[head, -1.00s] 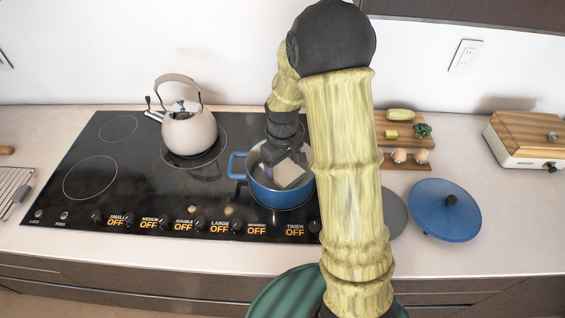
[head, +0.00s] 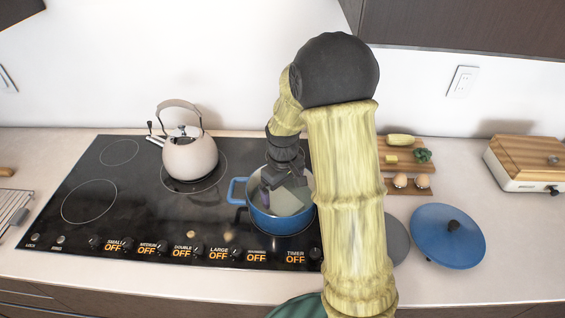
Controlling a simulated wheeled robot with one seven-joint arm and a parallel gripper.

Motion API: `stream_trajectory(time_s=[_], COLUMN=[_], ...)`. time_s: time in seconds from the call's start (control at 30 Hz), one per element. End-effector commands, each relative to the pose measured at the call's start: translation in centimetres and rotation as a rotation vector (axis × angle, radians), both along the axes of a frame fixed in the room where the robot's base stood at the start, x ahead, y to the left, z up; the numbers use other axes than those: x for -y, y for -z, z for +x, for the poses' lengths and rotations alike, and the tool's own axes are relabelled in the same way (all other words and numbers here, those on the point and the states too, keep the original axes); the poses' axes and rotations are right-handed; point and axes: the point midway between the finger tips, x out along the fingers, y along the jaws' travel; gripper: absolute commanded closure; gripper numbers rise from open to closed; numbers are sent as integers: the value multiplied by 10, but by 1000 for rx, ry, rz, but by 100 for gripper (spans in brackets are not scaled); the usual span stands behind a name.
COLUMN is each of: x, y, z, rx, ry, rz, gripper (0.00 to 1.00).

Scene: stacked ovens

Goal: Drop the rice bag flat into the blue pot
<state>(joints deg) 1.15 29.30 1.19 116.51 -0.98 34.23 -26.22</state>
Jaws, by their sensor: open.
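The blue pot (head: 278,223) stands on the right part of the black cooktop, its handle pointing left. The pale rice bag (head: 290,203) lies inside the pot, below its rim; whether it is fully flat I cannot tell. My gripper (head: 272,188) is open, pointing down at the pot's mouth, just above and beside the bag. My arm hides the pot's right side and part of the bag.
A cream kettle (head: 190,158) stands on the cooktop left of the pot. A blue lid (head: 447,238) lies on the right counter. Wooden boards (head: 400,164) with vegetables and eggs lie behind it. The cooktop's left side is clear.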

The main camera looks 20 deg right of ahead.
Motion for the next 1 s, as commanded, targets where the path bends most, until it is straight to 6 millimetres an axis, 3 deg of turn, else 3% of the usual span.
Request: stream_trajectory(time_s=[0.7, 0.83, 1.0], x=[-1, -1, -1], y=[-139, -155, -160], z=[0, 0, -1], rx=[6, 4, 1], ry=[-2, -2, -2], rz=[0, 0, 0], gripper=[0, 0, 0])
